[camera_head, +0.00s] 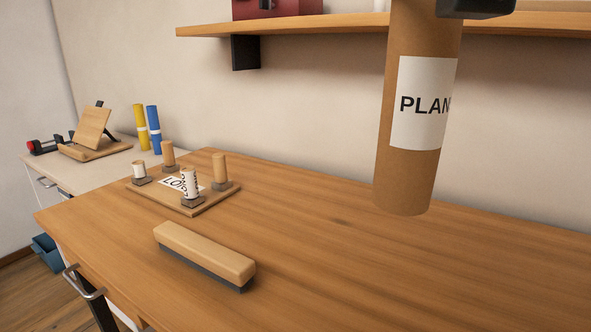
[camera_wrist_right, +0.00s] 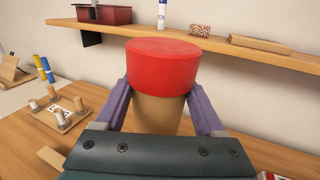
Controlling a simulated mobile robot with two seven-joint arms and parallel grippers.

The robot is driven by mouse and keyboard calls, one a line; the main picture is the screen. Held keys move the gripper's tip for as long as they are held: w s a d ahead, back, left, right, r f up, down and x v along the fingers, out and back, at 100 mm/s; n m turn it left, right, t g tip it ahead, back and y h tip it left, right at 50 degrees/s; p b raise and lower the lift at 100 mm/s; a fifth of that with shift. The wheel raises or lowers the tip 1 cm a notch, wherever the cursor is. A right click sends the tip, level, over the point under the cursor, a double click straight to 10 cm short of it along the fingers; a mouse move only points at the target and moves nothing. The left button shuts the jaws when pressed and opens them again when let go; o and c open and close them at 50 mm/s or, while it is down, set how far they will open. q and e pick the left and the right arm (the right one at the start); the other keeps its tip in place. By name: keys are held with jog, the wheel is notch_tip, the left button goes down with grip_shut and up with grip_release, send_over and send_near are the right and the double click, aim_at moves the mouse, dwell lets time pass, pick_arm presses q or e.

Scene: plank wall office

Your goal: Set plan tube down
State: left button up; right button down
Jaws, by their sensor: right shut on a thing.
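The plan tube (camera_head: 410,175) is a brown cardboard cylinder with a white label reading "PLAN", the rest of the word cut off. It is upright in the head view, its lower end above the wooden table (camera_head: 330,260). My right gripper (camera_wrist_right: 160,105) is shut on it in the right wrist view, with a purple finger on each side of the tube (camera_wrist_right: 158,112) just below its red cap (camera_wrist_right: 162,65). In the head view only a dark part of this gripper shows at the top edge. My left gripper is not in view.
A wooden board with short pegs (camera_head: 215,200) and a wooden block with a dark base (camera_head: 205,255) occupy the table's left side. A wall shelf (camera_head: 330,26) runs behind the tube. The table's middle and right are clear.

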aim_at(402, 200)
jog(key=f+b, duration=0.2)
jog(key=f, duration=0.3)
jog(key=f+b, duration=0.1)
jog(key=f, duration=0.4)
jog(key=f+b, duration=0.2)
jog(key=f, duration=0.3)
jog(key=shift+a+f+b, duration=0.25)
jog(key=shift+f+b, duration=0.05)
jog(key=shift+f, duration=0.1)
jog(key=shift+f+b, duration=0.85)
jog(key=shift+f, duration=1.15)
